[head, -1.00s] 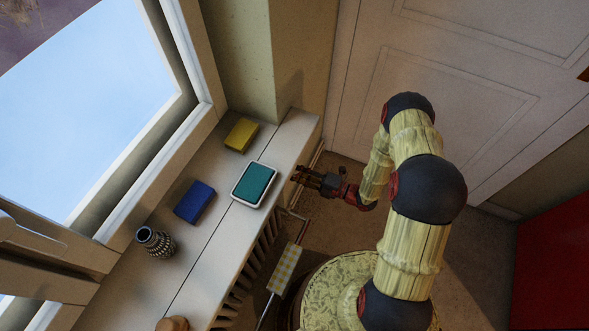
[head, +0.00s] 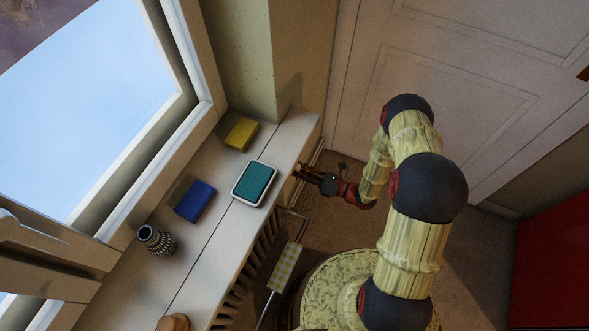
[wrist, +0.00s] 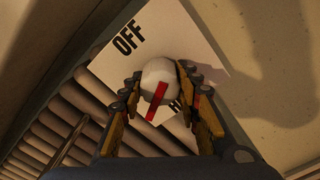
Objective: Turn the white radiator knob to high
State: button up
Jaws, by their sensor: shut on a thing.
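The white radiator knob (wrist: 158,72) is round with a red pointer stripe (wrist: 156,102). It sits in front of a white plate (wrist: 185,35) with OFF printed at upper left and a partly covered word starting with H at lower right. In the wrist view the stripe runs down and slightly left, its lower end left of the H. My gripper (wrist: 159,76) is shut on the knob, one finger on each side. In the head view my gripper (head: 299,171) is at the far end of the radiator, below the sill; the knob is hidden there.
The window sill (head: 150,270) holds a yellow block (head: 241,134), a teal-topped tray (head: 254,184), a blue block (head: 195,201) and a patterned vase (head: 155,241). Radiator ribs (wrist: 62,125) lie left of the knob. A checked item (head: 285,267) hangs beside the radiator; the door (head: 470,80) is right.

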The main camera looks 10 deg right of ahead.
jog(key=n, duration=0.6)
jog(key=shift+f+b, duration=0.2)
jog(key=shift+b, duration=0.1)
jog(key=n, duration=0.6)
jog(key=shift+b, duration=0.4)
jog(key=o, duration=1.1)
jog(key=shift+d+r, duration=0.1)
jog(key=shift+c, duration=0.2)
jog(key=shift+o, duration=0.5)
jog(key=shift+w, duration=0.1)
jog(key=shift+d, duration=0.1)
jog(key=v, duration=1.1)
jog(key=shift+s+d, duration=0.25)
jog(key=shift+d, duration=0.05)
